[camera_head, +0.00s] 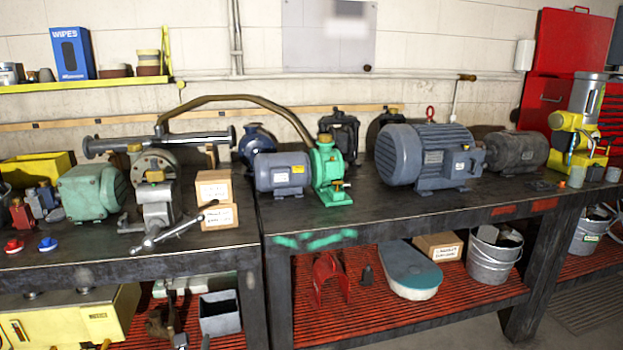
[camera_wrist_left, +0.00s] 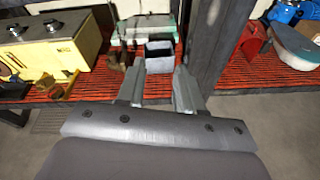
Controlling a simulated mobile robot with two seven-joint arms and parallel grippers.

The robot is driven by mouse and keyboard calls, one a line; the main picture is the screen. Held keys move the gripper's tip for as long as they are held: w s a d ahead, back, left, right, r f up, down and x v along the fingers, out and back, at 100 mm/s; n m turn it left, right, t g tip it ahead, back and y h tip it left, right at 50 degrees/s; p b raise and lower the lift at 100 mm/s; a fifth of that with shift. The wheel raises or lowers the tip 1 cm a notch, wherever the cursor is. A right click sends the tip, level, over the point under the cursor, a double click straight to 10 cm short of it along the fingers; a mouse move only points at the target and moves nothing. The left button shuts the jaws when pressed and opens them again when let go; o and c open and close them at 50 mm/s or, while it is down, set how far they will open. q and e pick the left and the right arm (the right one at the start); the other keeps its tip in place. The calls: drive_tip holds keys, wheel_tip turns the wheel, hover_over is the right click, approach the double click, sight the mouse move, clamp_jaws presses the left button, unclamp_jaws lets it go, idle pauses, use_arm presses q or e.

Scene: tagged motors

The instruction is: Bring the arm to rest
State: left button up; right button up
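My left gripper (camera_wrist_left: 158,82) shows in the left wrist view with its two fingers apart and nothing between them. It is in front of the lower shelf, and its fingers point towards a grey open bin (camera_wrist_left: 160,58). The same bin (camera_head: 220,313) stands on the lower shelf in the head view. In the head view, at most small grey tips of the left gripper show at the bottom edge, left of the bin. My right gripper is in neither view.
A dark workbench (camera_head: 380,212) carries motors and pumps, including a large blue-grey motor (camera_head: 425,157) and a green pump (camera_head: 327,170). A yellow box (camera_wrist_left: 55,50) and a brass part (camera_wrist_left: 65,87) are left of my gripper. A bench leg (camera_wrist_left: 220,45) stands at its right. Floor is clear in front.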

use_arm(q)
drive_tip(key=s+d+f+n+g+h, duration=0.2)
drive_tip(key=s+d+f+n, duration=0.3)
drive_tip(key=s+n, duration=0.3)
drive_tip(key=s+d+f+n+g+h, duration=0.2)
drive_tip(key=s+d+f+n, duration=0.3)
drive_tip(key=s+n, duration=0.3)
drive_tip(key=s+a+r+n, duration=0.1)
drive_tip(key=s+r+n, duration=0.1)
drive_tip(key=s+n, duration=0.6)
drive_tip(key=s+a+r+n+h, duration=0.1)
drive_tip(key=s+a+r+n, duration=0.1)
drive_tip(key=s+n, duration=0.6)
drive_tip(key=shift+s+a+n+h, duration=0.2)
drive_tip(key=shift+n+h, duration=0.1)
drive_tip(key=shift+n, duration=0.5)
drive_tip(key=shift+a, duration=0.1)
